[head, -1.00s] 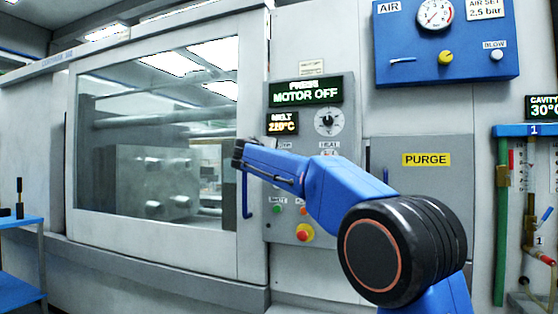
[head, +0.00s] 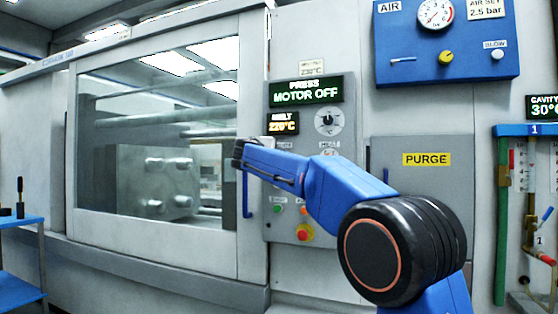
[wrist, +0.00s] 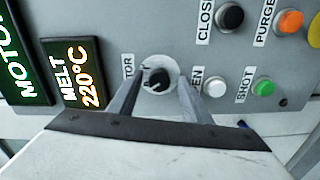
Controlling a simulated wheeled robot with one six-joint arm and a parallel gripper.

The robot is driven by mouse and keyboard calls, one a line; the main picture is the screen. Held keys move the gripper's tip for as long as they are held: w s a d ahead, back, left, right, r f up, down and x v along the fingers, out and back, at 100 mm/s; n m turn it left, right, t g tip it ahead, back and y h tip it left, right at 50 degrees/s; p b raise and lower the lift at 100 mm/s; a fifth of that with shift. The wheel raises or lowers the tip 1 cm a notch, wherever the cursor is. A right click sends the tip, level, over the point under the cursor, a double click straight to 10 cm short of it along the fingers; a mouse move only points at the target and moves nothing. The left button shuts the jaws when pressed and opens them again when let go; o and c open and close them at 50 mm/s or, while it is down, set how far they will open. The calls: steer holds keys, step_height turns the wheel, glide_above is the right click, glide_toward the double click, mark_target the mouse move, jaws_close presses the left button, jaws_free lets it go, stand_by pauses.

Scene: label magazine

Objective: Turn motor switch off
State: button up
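The motor switch (wrist: 157,78) is a small black knob on a round pale plate in the wrist view, beside a label of which only "TOR" shows. My gripper (wrist: 160,82) has its two grey fingers apart, one on each side of the knob. I see no clear contact between fingers and knob. In the head view my gripper (head: 239,154) is at the left edge of the control panel (head: 345,200), and I cannot make out the motor switch there. The green display (head: 307,92) reads "PRESS MOTOR OFF".
White (wrist: 215,86), green (wrist: 264,87) and black (wrist: 230,17) buttons lie right of the switch. A red emergency button (head: 305,232) sits low on the panel. A selector dial (head: 328,122) is under the display. The machine window (head: 160,140) is at left, a blue air panel (head: 447,70) at upper right.

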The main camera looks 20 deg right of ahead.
steer(key=v, duration=1.7)
steer(key=shift+a, duration=0.2)
steer(key=shift+s+f, duration=0.1)
steer(key=shift+f, duration=0.1)
steer(key=s+d+f+m+g+y, duration=0.2)
steer(key=s+d+f+g, duration=0.1)
steer(key=s+d+f, duration=0.55)
steer(key=s+d+f+m+g+y, duration=0.1)
steer(key=s+d+f+g+y, duration=0.15)
steer(key=s+d+f, duration=0.6)
steer(key=s+a+f+m+g+y, duration=0.2)
steer(key=s+f+m, duration=0.1)
steer(key=s+f, duration=1.1)
steer(key=s+a+f+m+g+y, duration=0.2)
steer(key=s+f+m+y, duration=0.1)
steer(key=s+f, duration=1.1)
step_height(320, 180, down, 6)
steer(key=shift+s+a+r, duration=0.2)
steer(key=shift+s+a, duration=0.1)
steer(key=shift+y, duration=0.25)
